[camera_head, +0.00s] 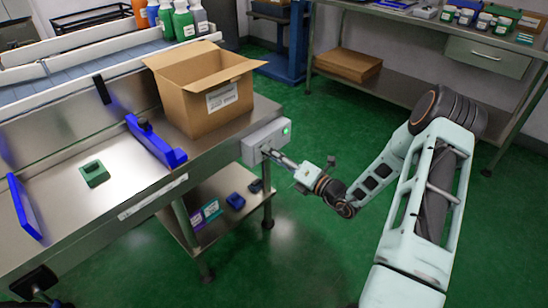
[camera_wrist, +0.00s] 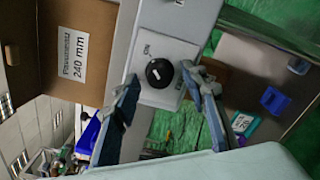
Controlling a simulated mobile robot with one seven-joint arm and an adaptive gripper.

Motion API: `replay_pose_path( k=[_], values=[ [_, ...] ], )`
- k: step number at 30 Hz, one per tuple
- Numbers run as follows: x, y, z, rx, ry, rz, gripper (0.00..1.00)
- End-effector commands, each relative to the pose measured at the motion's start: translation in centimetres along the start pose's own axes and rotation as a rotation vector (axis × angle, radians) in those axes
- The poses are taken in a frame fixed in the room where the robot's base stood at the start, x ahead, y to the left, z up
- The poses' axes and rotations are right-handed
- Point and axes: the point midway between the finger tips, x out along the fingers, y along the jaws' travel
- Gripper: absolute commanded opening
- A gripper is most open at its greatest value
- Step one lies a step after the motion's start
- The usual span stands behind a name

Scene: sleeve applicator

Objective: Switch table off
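A grey control box (camera_head: 265,140) is fixed to the side of the steel table (camera_head: 120,165), with a green light (camera_head: 286,130) lit on it. In the wrist view the box's white plate (camera_wrist: 178,50) bears a round black knob (camera_wrist: 160,72) with a white mark. Small lettering beside the knob appears to read "ON"; another label at its lower right is hard to read. My gripper (camera_head: 276,156) is at the front of the box. In the wrist view my gripper (camera_wrist: 161,80) is open, one finger on each side of the knob; contact cannot be told.
An open cardboard box (camera_head: 205,95) stands on the table just behind the control box. A blue guide (camera_head: 155,143) and a green part (camera_head: 94,173) are on the tabletop. A lower shelf (camera_head: 190,225) holds small items.

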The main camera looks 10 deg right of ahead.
Motion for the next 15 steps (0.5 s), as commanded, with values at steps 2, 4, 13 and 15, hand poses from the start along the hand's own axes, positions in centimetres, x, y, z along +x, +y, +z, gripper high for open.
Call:
replay_pose_path(
  k=[2,4,13,15],
  values=[
    [0.15,0.01,0.02,0.0,0.0,0.0,0.4],
    [0.16,0.03,0.03,0.0,0.0,0.0,0.4],
    [0.13,0.04,0.01,-0.001,0.0,0.0,0.21],
    [0.13,0.04,0.01,-0.001,0.0,0.001,0.14]
  ],
)
